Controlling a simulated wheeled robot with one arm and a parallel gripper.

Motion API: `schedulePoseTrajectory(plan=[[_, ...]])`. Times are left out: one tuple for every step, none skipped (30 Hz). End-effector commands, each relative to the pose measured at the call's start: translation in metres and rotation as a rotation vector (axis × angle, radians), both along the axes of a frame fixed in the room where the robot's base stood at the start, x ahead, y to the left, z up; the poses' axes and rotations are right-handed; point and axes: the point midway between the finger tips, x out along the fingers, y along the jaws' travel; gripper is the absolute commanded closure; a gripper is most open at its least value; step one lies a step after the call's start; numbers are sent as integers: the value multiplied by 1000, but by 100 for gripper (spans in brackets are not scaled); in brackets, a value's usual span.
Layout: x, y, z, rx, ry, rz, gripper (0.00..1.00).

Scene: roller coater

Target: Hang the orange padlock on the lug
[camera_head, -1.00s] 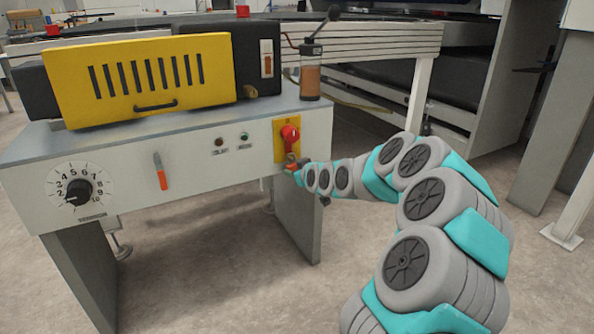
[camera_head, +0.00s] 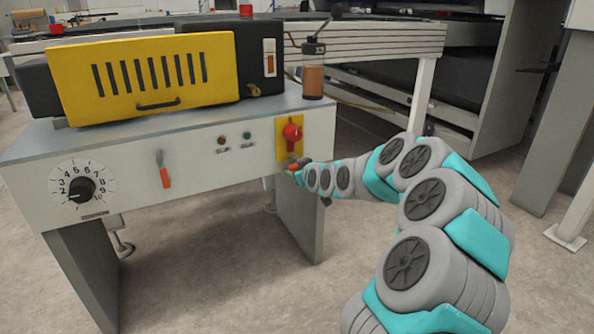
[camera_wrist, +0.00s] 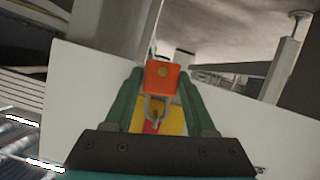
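An orange padlock (camera_wrist: 162,76) is between the green fingers of my gripper (camera_wrist: 163,82) in the wrist view, and the fingers close on its sides. Its grey shackle shows against the yellow plate and a red part behind it. In the head view my gripper (camera_head: 298,167) is at the lower edge of the yellow plate (camera_head: 283,150), below the red rotary switch (camera_head: 292,132). The padlock shows there as a small orange patch (camera_head: 293,167). The lug is not clearly visible, and I cannot tell whether the shackle is around it.
The machine's white front panel (camera_head: 200,185) carries a numbered dial (camera_head: 81,190), an orange-handled lever (camera_head: 164,175) and two small buttons. A yellow guard (camera_head: 145,78) and a glass oiler (camera_head: 313,75) are on top.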

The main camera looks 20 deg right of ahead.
Motion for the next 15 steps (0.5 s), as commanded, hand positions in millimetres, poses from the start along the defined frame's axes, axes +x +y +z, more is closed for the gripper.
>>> schedulePoseTrajectory(plan=[[0,-2,1,-1,-3,-4,26],[0,-2,1,0,-4,-3,23],[0,-2,1,-1,-4,-4,18],[0,-2,1,-1,-4,-4,16],[0,-3,1,-1,-4,-4,16],[0,-3,1,0,-4,-6,16],[0,-3,2,0,-5,-5,16],[0,-3,2,-1,-5,-6,16],[0,-3,2,-1,-5,-6,16],[0,-4,2,-1,-5,-6,16],[0,-4,2,-1,-7,-7,16],[0,-4,2,-1,-7,-7,16],[0,-4,2,-1,-7,-7,16],[0,-4,2,-1,-7,-8,16],[0,-4,2,-1,-7,-8,16]])
